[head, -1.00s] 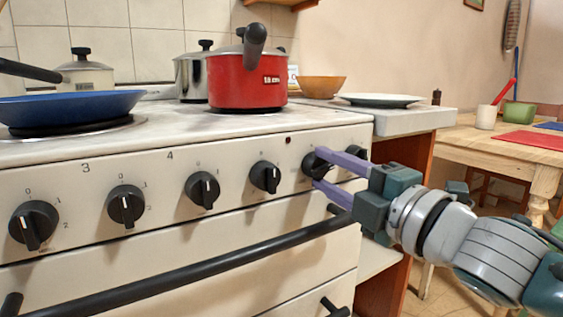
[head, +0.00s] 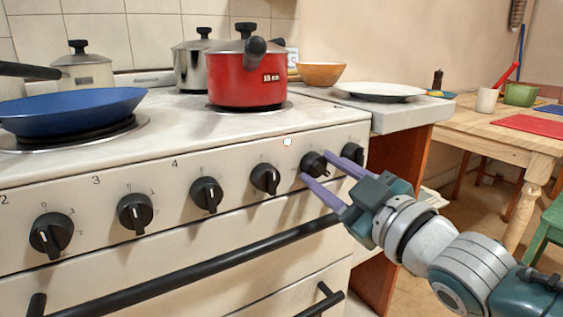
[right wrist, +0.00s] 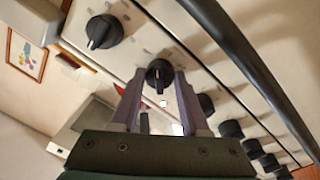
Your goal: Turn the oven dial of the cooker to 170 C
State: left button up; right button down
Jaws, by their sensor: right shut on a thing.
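The cooker (head: 140,178) has a row of black dials along its cream front panel. My right gripper (head: 312,170) is shut on the dial second from the right (head: 315,161), with a purple finger on either side of it. In the right wrist view this dial (right wrist: 159,72) sits between the fingertips of my right gripper (right wrist: 161,80), and a pale mark shows on its face. The scale around it is too small to read. A small lamp (head: 287,142) above the dials looks bright white. My left gripper is not in view.
The rightmost dial (head: 353,154) is close beside the fingers. A black oven handle bar (head: 200,262) runs below the dials. A red pot (head: 246,82) and a blue pan (head: 70,110) stand on the hob. A wooden table (head: 480,130) stands at the right.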

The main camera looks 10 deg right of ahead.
jog(key=m+p, duration=0.1)
jog(key=m, duration=0.2)
jog(key=shift+m, duration=1)
jog(key=shift+p, duration=0.3)
jog(key=shift+c, duration=2)
grip_release()
